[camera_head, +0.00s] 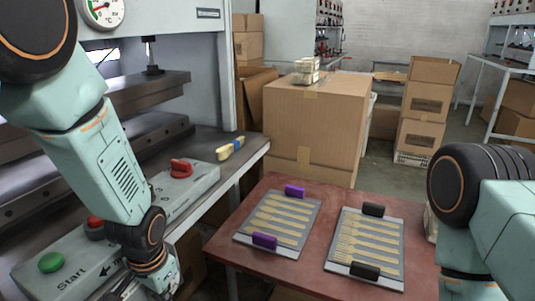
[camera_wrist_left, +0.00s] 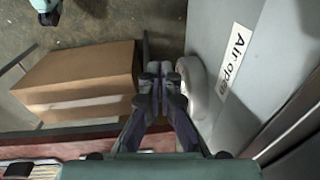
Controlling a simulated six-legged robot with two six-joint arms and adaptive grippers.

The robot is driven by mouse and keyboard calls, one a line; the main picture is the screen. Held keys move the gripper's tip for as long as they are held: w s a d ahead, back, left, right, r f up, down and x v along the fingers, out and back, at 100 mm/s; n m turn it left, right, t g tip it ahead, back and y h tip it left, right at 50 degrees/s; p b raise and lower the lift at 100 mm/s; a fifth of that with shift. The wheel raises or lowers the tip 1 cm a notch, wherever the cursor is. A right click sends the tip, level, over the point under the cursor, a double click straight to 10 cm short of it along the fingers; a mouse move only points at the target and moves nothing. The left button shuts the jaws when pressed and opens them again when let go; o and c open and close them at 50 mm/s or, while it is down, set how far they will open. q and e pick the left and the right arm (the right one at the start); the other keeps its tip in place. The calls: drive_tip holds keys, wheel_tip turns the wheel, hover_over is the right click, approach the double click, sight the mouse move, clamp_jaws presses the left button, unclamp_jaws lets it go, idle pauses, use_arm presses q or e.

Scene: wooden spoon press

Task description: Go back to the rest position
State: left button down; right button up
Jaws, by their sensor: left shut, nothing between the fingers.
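My left arm comes in from the left. Its gripper (camera_head: 163,285) hangs low at the bottom edge of the head view, in front of the control panel (camera_head: 187,190) and left of the red-brown table. In the left wrist view the fingers (camera_wrist_left: 160,84) are together with nothing between them. My right arm shows at the right edge, but its gripper is out of view.
On the red-brown table (camera_head: 225,243) lie a tray with purple handles (camera_head: 248,237) and a tray with black handles (camera_head: 336,257), both bearing wooden pieces. A green Start button (camera_head: 51,262) is near my left arm. A large cardboard box (camera_head: 318,125) stands behind the table.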

use_arm(q)
drive_tip(key=s+f+n, duration=0.1)
drive_tip(key=s+f, duration=0.4)
drive_tip(key=s, duration=0.3)
drive_tip(key=s+f+n, duration=0.2)
drive_tip(key=s+f, duration=0.3)
drive_tip(key=s, duration=0.4)
drive_tip(key=s+f+n+g, duration=0.1)
drive_tip(key=s+f+n, duration=0.1)
drive_tip(key=s+f, duration=0.3)
drive_tip(key=s, duration=0.3)
drive_tip(key=shift+s+a+h, duration=0.15)
drive_tip(key=shift+s+h, duration=0.15)
